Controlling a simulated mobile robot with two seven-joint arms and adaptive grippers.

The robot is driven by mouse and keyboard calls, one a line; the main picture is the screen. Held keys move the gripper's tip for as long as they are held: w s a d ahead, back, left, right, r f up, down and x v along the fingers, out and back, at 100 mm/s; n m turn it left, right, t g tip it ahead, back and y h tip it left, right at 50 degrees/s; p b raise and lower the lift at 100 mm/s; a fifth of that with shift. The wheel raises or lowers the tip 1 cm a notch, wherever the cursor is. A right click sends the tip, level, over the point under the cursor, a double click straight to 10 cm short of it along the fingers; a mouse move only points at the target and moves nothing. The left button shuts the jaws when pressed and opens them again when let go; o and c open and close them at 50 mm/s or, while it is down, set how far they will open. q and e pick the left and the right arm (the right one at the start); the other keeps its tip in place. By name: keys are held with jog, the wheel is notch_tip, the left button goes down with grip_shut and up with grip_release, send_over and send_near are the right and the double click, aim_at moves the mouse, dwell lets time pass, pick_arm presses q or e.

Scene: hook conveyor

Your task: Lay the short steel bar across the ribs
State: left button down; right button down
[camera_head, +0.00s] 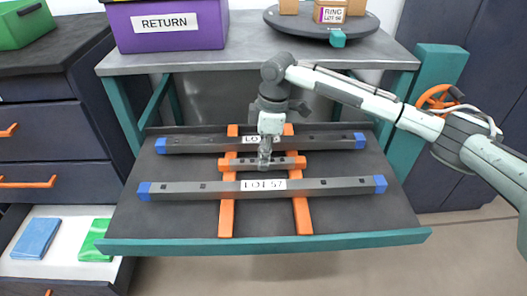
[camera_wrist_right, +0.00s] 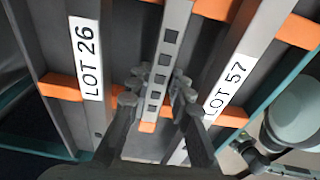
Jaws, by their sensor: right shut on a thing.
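The short steel bar (camera_head: 284,163) has orange ends and a row of square holes. It lies level between two long bars, spanning both orange ribs (camera_head: 227,216) (camera_head: 302,215). I cannot tell whether it touches them. My right gripper (camera_head: 264,160) is shut on the middle of the bar from above. In the right wrist view the fingers (camera_wrist_right: 156,90) sit on both sides of the short bar (camera_wrist_right: 171,42), and a rib (camera_wrist_right: 62,87) passes beneath near its orange end. My left gripper is not in view.
The far long bar (camera_head: 200,143), labelled LOT 26 in the wrist view, and the near LOT 57 bar (camera_head: 210,190) have blue ends and flank the short bar closely. The dark tray has a teal front edge (camera_head: 270,244). A purple RETURN bin (camera_head: 168,40) stands on the shelf behind.

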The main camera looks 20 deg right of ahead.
jog(key=c, duration=1.3)
grip_release()
jog(key=shift+r, duration=0.1)
notch_tip(320, 180, up, 12)
jog(key=d, duration=0.1)
jog(key=shift+s+d, duration=0.15)
jog(key=shift+s, duration=0.1)
